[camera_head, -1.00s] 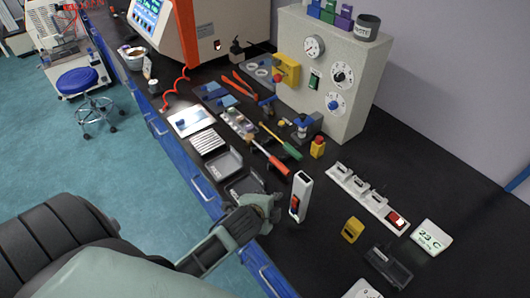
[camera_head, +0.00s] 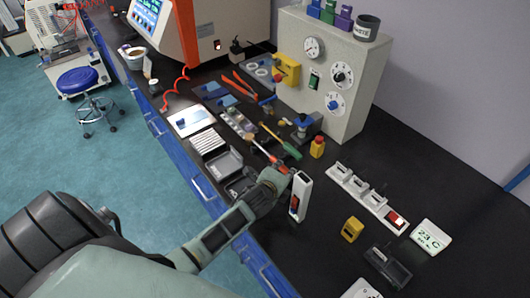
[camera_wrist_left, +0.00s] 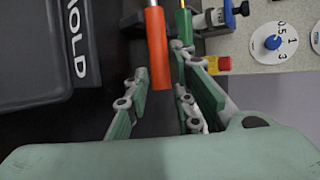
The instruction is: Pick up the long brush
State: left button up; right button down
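The long brush seems to be the red-handled tool (camera_head: 273,159) with a pale shaft and tan tip, lying on the dark bench. In the left wrist view its orange-red handle (camera_wrist_left: 158,45) points toward the gripper. My left gripper (camera_head: 283,172) is at the handle's near end and partly covers it in the head view. In the left wrist view the left gripper (camera_wrist_left: 158,78) is open, with a finger on each side of the handle end. Firm contact cannot be told. My right gripper is not in view.
A green-handled tool (camera_head: 291,151) lies close beside the brush. A white upright device with a red switch (camera_head: 299,196) stands right of the gripper. A black tray marked MOLD (camera_wrist_left: 40,50) is at left.

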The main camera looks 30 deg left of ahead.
pick_arm(q)
jog(key=shift+x, duration=0.85)
grip_shut()
jog(key=shift+r, duration=0.2)
